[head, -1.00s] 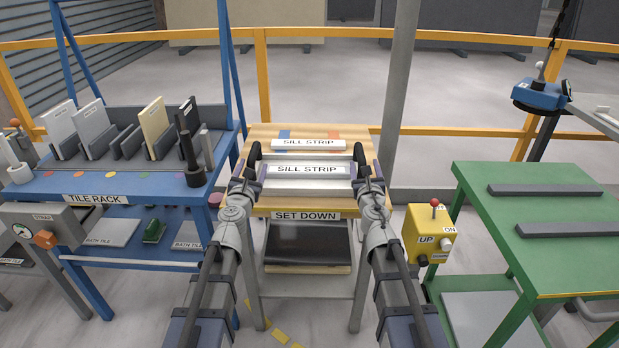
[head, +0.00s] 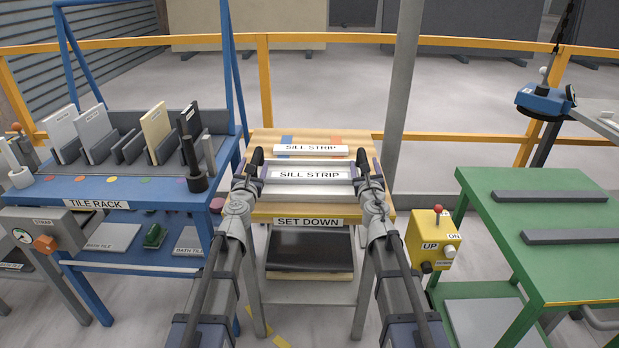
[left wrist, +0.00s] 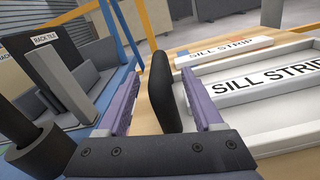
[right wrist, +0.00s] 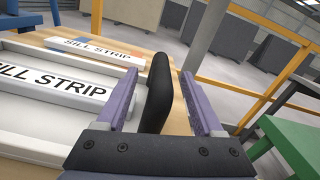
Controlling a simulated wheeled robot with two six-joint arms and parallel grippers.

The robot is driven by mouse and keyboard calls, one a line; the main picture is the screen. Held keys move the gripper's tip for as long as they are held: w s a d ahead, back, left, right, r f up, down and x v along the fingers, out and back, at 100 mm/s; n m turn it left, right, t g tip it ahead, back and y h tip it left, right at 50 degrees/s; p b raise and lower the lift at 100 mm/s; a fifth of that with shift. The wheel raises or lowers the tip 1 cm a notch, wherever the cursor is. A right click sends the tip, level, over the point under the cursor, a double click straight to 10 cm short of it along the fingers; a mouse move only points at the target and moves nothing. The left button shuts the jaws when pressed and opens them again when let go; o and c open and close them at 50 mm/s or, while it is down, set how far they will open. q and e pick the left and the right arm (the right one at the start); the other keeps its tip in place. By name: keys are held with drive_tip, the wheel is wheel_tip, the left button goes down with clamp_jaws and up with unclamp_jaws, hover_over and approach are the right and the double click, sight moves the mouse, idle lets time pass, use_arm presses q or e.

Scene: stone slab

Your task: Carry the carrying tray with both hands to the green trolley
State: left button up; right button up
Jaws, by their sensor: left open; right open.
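The carrying tray (head: 309,191), pale grey with black upright end handles, sits on the wooden-topped set-down stand (head: 384,203). A white strip labelled SILL STRIP (head: 309,174) lies in it. My left gripper (head: 246,180) is open at the tray's left end; in the left wrist view its purple jaws stand either side of the left handle (left wrist: 161,88), with gaps. My right gripper (head: 371,180) is open at the right end, its jaws either side of the right handle (right wrist: 157,90). The green trolley (head: 560,225) stands at the right, with two dark bars on top.
A second sill strip (head: 311,149) lies behind the tray on the stand. The blue tile rack (head: 100,188) is at the left. A yellow control box (head: 432,240) stands between stand and trolley. A grey post (head: 404,90) and yellow railing (head: 330,36) are behind.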

sight(256, 159)
use_arm(q)
drive_tip(key=w, duration=0.4)
drive_tip(key=shift+d, duration=0.1)
use_arm(e)
drive_tip(key=w, duration=0.4)
drive_tip(key=shift+d, duration=0.1)
use_arm(q)
clamp_jaws()
use_arm(e)
clamp_jaws()
idle(0.5)
